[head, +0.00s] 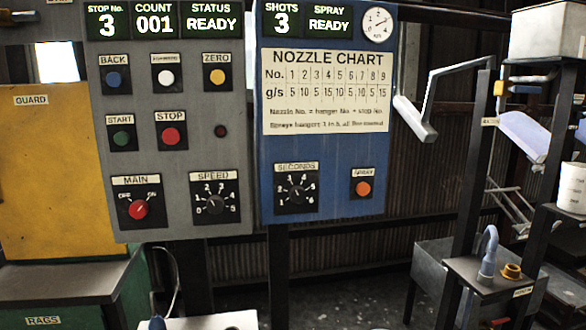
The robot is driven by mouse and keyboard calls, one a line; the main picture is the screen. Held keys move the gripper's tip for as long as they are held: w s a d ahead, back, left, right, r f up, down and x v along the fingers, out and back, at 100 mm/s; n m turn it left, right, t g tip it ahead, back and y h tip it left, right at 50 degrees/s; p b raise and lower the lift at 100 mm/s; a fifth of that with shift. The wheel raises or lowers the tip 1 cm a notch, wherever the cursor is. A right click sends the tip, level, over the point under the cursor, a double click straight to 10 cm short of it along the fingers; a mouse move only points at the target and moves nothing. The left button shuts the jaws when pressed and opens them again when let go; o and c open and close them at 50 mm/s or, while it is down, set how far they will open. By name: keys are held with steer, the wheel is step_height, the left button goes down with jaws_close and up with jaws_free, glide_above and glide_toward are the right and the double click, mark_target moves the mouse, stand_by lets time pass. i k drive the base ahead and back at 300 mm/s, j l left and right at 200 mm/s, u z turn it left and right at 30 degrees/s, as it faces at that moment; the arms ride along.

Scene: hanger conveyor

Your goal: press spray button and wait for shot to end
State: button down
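The orange spray button (363,188) sits in a black plate at the lower right of the blue panel (340,154), under a label reading SPRAY. The display (306,20) at the top of this panel reads SHOTS 3 and SPRAY READY. The seconds dial (296,189) is left of the button; its exact setting is too small to read surely. Nothing covers the button. I cannot see my gripper in the head view.
The grey panel (235,140) on the left holds several buttons and dials; its display (155,20) reads stop 3, count 001, READY. A nozzle chart (326,92) is above the dial. A dark post stand (470,170) with a small shelf (470,272) stands right.

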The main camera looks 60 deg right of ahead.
mark_target(363, 188)
steer(key=z, duration=2.1)
